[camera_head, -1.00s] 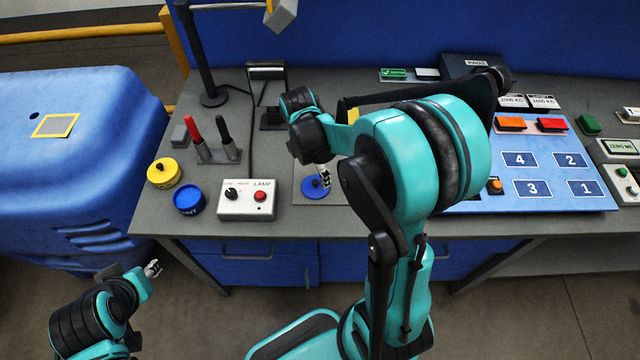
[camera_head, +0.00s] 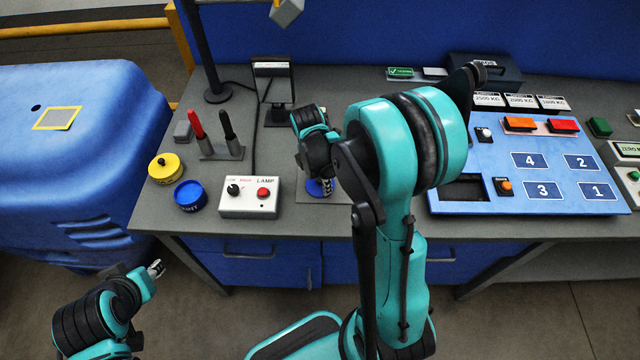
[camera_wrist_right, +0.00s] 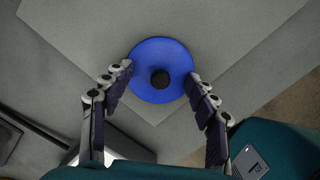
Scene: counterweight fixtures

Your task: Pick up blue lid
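The blue lid (camera_wrist_right: 160,62) is a flat round disc with a black knob in its middle. It lies on a grey mat on the bench, and in the head view (camera_head: 319,188) it is mostly hidden behind my right gripper. My right gripper (camera_wrist_right: 160,86) is open above the lid, pointing down. Its two fingers stand on either side of the lid's near half, with the knob between them; I cannot tell whether they touch the rim. My left gripper (camera_head: 156,269) is low in front of the bench, away from the lid; its finger opening is not clear.
A lamp box (camera_head: 250,197) with a black knob and red button stands left of the mat. A blue pot (camera_head: 190,196) and a yellow pot (camera_head: 165,168) are further left. A blue numbered panel (camera_head: 540,170) lies to the right. A lamp stand (camera_head: 272,90) is behind.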

